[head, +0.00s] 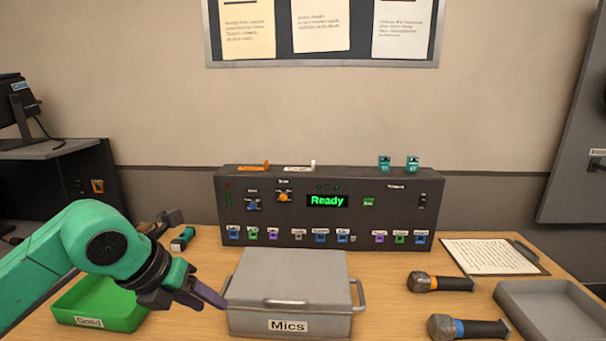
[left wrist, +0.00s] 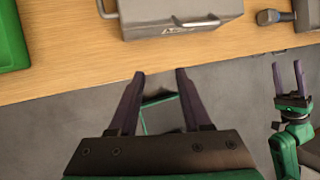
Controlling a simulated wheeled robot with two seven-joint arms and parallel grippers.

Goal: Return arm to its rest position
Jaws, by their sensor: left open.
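My left arm (head: 95,240) is green and reaches in from the left in the head view. Its gripper (head: 205,298) has dark purple fingers and appears by the left handle of the grey Mics case (head: 290,278). In the left wrist view my left gripper (left wrist: 160,72) is open with nothing between its fingers. There its fingertips appear over the grey floor, just short of the table's front edge, with the case (left wrist: 175,14) beyond them. My right gripper (left wrist: 289,65) shows at the right of the left wrist view, fingers apart and empty.
A green Good tray (head: 130,316) lies beneath the left arm. The control desk (head: 400,215) reading Ready stands behind the case. Microphones (head: 440,283), a clipboard (head: 490,256) and a grey tray (head: 555,292) are at the right. Bare table (left wrist: 60,85) shows along the front.

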